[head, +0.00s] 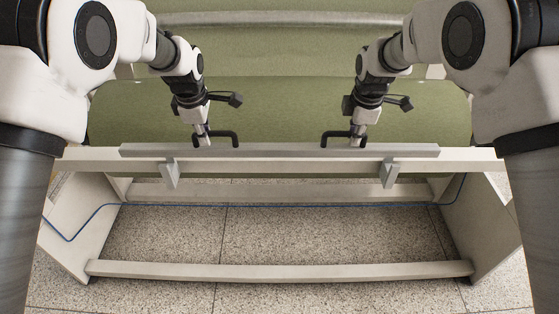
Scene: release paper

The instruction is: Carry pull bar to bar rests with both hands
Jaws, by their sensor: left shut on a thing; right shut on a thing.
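The pull bar (280,150) is a long grey bar with two black handles, lying level across the middle of the head view. My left gripper (203,138) is shut on the bar at its left black handle (229,134). My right gripper (356,138) is shut on it at its right black handle (328,136). Two light grey bar rests, left (171,174) and right (389,174), stick out from the front of a pale beam, below the bar in the picture. I cannot tell whether the bar touches them. The fingertips are partly hidden by the handles.
The pale beam (280,166) belongs to an open frame with side panels (85,220) and a low front rail (280,270). A blue cable (280,206) runs across inside it. Green sheet material (280,110) lies behind, with a grey roller (280,19) farther back.

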